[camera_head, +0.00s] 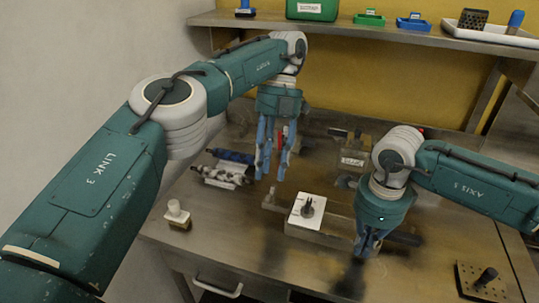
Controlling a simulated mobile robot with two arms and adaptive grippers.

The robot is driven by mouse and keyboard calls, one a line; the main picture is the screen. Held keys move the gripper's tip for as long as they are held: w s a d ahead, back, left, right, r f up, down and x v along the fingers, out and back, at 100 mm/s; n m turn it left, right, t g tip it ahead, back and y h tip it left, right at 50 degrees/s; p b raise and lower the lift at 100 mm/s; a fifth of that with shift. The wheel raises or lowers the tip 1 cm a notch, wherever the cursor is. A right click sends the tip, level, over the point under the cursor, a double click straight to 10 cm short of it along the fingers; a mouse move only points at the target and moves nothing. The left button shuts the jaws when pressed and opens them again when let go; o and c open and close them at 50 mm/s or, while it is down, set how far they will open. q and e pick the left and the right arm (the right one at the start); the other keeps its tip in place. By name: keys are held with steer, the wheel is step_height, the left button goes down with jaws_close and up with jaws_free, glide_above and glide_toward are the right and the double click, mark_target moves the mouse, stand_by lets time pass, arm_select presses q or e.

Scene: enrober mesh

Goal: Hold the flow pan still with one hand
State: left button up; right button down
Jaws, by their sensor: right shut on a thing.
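The flow pan (336,239) appears to be the low metal, tray-like part running across the bench, though its outline is hard to tell. A white square plate with a dark upright knob (307,207) sits at its left part. My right gripper (364,248) points down at the front of this metal part, with its blue fingers shut on it; the fingers hide the contact. My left gripper (270,175) hangs above the bench behind and left of the white plate. Its blue fingers are apart, with nothing visible held between them.
Metal rollers (223,176) lie on the bench at left, with a small white knobbed piece (177,215) in front. A labelled box (355,159) stands behind. A perforated block with a dark peg (482,280) is at front right. A shelf (370,32) with bins runs along the back.

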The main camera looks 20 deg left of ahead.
arm_select(q)
steer(key=shift+r, duration=1.7)
arm_select(e)
steer(key=c, duration=1.8)
jaws_free()
steer(key=shift+c, duration=0.2)
